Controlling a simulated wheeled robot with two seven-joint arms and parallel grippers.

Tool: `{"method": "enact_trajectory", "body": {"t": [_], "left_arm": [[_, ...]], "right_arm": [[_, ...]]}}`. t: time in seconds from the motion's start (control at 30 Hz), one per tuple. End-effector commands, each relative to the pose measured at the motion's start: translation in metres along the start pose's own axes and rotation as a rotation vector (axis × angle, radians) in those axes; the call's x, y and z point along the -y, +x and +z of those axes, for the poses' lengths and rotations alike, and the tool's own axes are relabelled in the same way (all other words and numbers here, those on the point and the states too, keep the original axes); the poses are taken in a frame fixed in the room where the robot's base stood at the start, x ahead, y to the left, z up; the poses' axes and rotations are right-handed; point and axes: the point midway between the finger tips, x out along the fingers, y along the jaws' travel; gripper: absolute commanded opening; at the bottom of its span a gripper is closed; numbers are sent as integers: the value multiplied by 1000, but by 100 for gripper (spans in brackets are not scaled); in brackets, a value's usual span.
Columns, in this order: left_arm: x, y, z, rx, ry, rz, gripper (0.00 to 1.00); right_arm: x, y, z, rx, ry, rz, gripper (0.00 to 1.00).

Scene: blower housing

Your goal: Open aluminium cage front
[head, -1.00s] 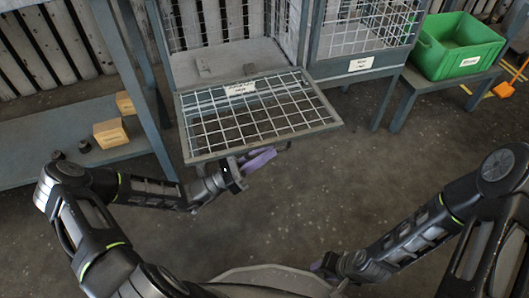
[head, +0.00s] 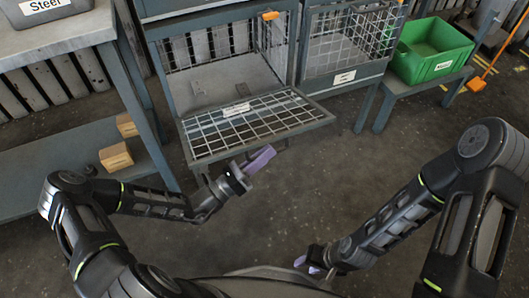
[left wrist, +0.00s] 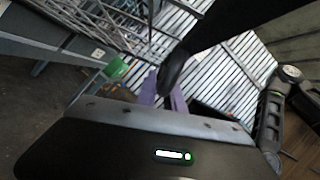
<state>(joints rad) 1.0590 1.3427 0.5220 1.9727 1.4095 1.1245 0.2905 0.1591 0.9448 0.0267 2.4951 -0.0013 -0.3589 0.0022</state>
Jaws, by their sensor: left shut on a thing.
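The aluminium cage front (head: 255,122) is a wire-mesh panel in a grey frame with a white label, too small to read. It is folded down and sticks out roughly level from the cage (head: 215,85), whose front stands open.
A second mesh cage (head: 345,50) stands right of the first, with a green crate (head: 432,55) on a low stand beyond. A workbench (head: 60,40) with cardboard boxes (head: 116,156) on its lower shelf is at left. The floor between my arms is clear.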

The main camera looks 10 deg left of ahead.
Motion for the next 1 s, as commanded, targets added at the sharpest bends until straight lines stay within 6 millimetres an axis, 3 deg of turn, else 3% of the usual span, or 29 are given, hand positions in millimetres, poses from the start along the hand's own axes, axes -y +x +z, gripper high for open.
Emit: {"method": "enact_trajectory", "body": {"t": [0.17,0.2,0.43,0.77,1.0], "left_arm": [[-1,0,0,3,0,0,0],[-1,0,0,3,1,0,16],[0,0,0,2,1,-1,34],[0,-2,0,1,2,-1,34],[-1,-28,1,1,3,2,34]], "right_arm": [[-1,1,0,0,0,0,36],[-1,1,0,0,0,0,36],[-1,1,0,-1,1,1,36],[0,0,-1,-1,1,1,36],[1,-3,0,0,0,0,36]]}}
